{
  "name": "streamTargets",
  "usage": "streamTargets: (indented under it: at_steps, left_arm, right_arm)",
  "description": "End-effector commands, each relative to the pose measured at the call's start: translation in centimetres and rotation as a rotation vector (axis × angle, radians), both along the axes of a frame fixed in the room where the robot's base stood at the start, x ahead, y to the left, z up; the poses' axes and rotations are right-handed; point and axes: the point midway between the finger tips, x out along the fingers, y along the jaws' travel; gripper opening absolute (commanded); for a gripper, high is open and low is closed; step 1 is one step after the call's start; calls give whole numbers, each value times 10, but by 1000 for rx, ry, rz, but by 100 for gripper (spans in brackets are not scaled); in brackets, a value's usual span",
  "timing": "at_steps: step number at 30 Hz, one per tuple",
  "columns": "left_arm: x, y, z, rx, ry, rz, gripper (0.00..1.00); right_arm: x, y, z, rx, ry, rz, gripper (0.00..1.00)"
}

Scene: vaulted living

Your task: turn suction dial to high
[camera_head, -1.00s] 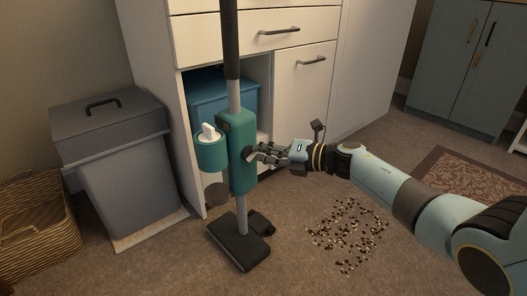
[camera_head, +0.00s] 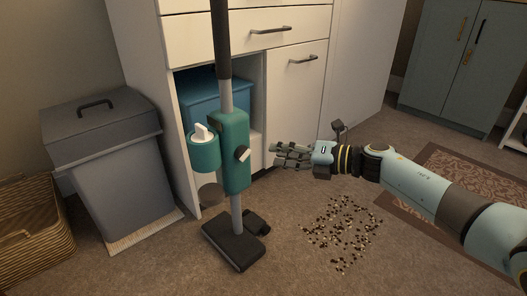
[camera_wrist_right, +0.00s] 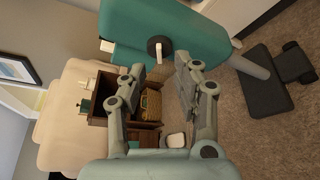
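A teal upright vacuum (camera_head: 236,165) with a grey pole stands in front of the white cabinet. Its suction dial (camera_head: 243,154), dark with a pale pointer bar, is on the side of the body facing my right arm. The dial also shows in the right wrist view (camera_wrist_right: 160,49), beyond the fingertips, its pale bar pointing across the dark disc. My right gripper (camera_head: 276,156) is open and empty, to the right of the dial and apart from it. In the wrist view its two fingers (camera_wrist_right: 158,75) are spread. My left gripper is not in view.
A grey lidded bin (camera_head: 115,165) and a wicker basket (camera_head: 35,235) stand at the left. The vacuum's dark floor head (camera_head: 236,243) rests on the carpet. Scattered bits (camera_head: 342,232) lie on the carpet at the right. A blue box (camera_head: 212,102) sits inside the cabinet.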

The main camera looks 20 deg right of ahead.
Motion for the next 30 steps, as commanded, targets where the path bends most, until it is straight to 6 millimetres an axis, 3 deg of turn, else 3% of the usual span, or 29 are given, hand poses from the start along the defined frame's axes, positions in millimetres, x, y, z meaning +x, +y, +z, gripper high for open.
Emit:
streamTargets:
  at_steps: [3, 9, 26, 30]
  left_arm:
    - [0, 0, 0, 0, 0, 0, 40]
    - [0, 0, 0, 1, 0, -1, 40]
    - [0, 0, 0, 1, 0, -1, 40]
    - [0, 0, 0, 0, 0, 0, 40]
  right_arm:
    - [-19, -16, 4, -3, 3, 1, 31]
    - [-35, -31, 8, 0, 2, 0, 31]
    - [-37, -34, 9, 1, 1, 0, 31]
    - [-54, -32, -8, 5, 38, -1, 31]
